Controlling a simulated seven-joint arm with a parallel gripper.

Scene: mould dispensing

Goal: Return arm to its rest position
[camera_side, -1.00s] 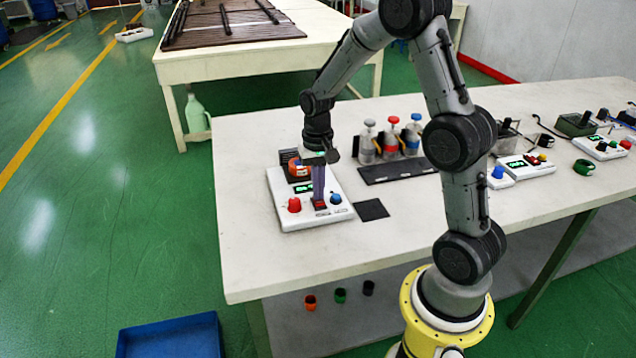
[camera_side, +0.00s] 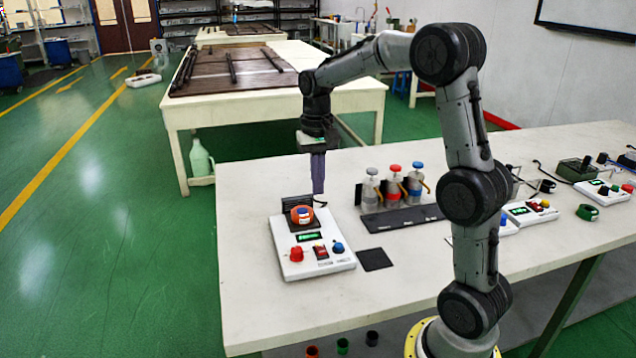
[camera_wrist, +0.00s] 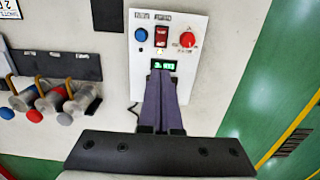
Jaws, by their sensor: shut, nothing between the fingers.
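My gripper (camera_side: 318,191) is shut and empty, pointing down in the air above the back of a white device. In the wrist view its closed fingers (camera_wrist: 162,84) reach over the device and cover part of it. The white device (camera_side: 290,270) stands on the table and has a red knob (camera_side: 296,254), a red switch (camera_side: 321,252), a blue knob (camera_side: 338,247) and a lit green display (camera_side: 309,237). An orange round mould (camera_side: 301,214) sits on the device's dark plate; it is hidden in the wrist view.
A black square mat (camera_side: 374,259) lies beside the device. More devices (camera_side: 530,213) are at the table's right. The white table (camera_side: 300,320) has free room in front.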

